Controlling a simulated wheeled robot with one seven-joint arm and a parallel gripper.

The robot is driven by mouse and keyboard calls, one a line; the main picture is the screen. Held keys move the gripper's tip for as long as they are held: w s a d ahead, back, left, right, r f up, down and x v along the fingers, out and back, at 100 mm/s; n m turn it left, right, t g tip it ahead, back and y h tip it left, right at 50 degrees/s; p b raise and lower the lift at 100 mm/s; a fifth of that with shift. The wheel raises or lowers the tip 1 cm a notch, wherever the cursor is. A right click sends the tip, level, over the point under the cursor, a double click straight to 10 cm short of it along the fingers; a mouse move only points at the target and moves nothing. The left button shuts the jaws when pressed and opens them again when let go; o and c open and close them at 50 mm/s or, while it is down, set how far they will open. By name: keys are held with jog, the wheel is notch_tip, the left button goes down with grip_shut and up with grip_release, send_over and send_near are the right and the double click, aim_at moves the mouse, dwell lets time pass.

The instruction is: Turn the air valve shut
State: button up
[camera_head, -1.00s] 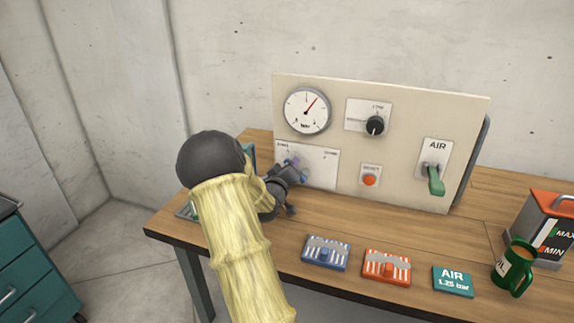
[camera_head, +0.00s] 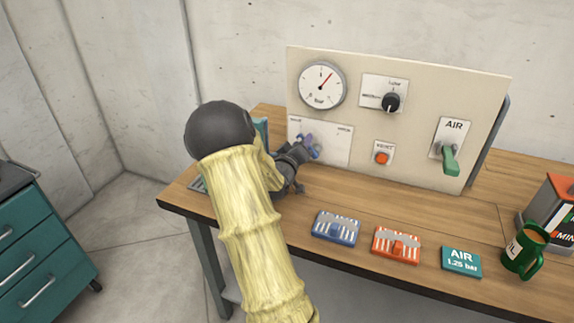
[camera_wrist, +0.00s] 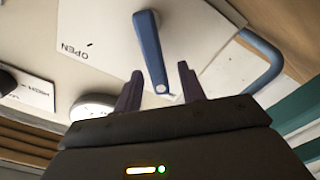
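A control panel (camera_head: 310,72) stands on the wooden bench. At its lower left is a white plate (camera_head: 337,150) with a blue lever (camera_head: 313,150). In the wrist view the plate reads OPEN upside down, and the blue lever (camera_wrist: 149,45) reaches down to my gripper (camera_wrist: 160,86). My two fingers are apart, with the lever's near end between them and gaps visible on both sides. At the panel's right, a plate marked AIR (camera_head: 453,127) carries a green handle (camera_head: 450,161) hanging down. My gripper (camera_head: 302,162) is far left of it. My arm hides part of the bench.
The panel also holds a gauge (camera_head: 322,84), a black knob (camera_head: 391,102) and a red button (camera_head: 382,158).

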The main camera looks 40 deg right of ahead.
jog(key=v, duration=1.5)
jog(key=shift+s+a, duration=0.2)
jog(key=shift+a, duration=0.15)
